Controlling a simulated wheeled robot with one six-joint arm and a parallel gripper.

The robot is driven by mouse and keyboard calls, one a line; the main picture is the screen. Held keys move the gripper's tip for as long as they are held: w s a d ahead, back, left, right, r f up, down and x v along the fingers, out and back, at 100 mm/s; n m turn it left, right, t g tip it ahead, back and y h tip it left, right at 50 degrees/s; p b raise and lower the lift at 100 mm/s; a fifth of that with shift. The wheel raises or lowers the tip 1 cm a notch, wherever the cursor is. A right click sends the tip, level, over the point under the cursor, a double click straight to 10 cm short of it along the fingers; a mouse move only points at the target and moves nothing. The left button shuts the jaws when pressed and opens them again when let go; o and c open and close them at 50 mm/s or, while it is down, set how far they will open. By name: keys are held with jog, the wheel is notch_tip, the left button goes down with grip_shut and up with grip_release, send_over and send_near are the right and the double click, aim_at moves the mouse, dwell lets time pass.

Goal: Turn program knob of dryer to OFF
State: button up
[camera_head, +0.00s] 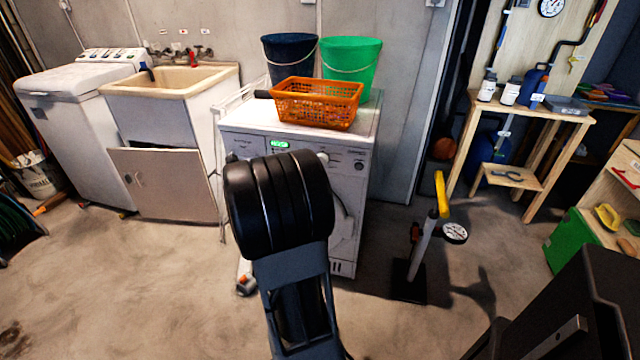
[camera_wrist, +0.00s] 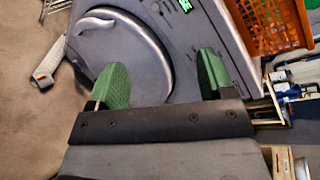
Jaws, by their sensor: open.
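The dryer (camera_head: 345,190) is the white front-loading machine in the middle of the head view, with a lit green display (camera_head: 278,144) on its front panel. A round program knob (camera_head: 322,157) shows to the right of the display, just beyond my arm; its pointer setting is too small to read. In the wrist view, my gripper (camera_wrist: 160,78) is open and empty, its two green fingers apart in front of the dryer's round door (camera_wrist: 122,45). The display also shows at the top there. The knob is not clearly visible there. My arm hides the gripper in the head view.
An orange basket (camera_head: 315,104), a dark bucket (camera_head: 290,60) and a green bucket (camera_head: 350,68) stand on the dryer. A sink cabinet (camera_head: 165,180) is to the left. A yellow-handled pump (camera_head: 440,195) stands on the floor to the right. The front left floor is clear.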

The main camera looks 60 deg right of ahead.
jog(key=s+d+f+m+g+h+b, duration=0.4)
jog(key=s+d+f+m+h, duration=0.25)
jog(key=d+m, duration=0.45)
jog(key=s+f+x, duration=0.1)
jog(key=x, duration=1.2)
jog(key=shift+d+f+y+b, duration=0.3)
jog(key=shift+f+y+b, duration=0.05)
jog(key=shift+f, duration=0.05)
jog(key=shift+c, duration=0.2)
jog(key=c, duration=0.9)
jog(key=shift+o, duration=0.2)
jog(key=shift+b, duration=0.3)
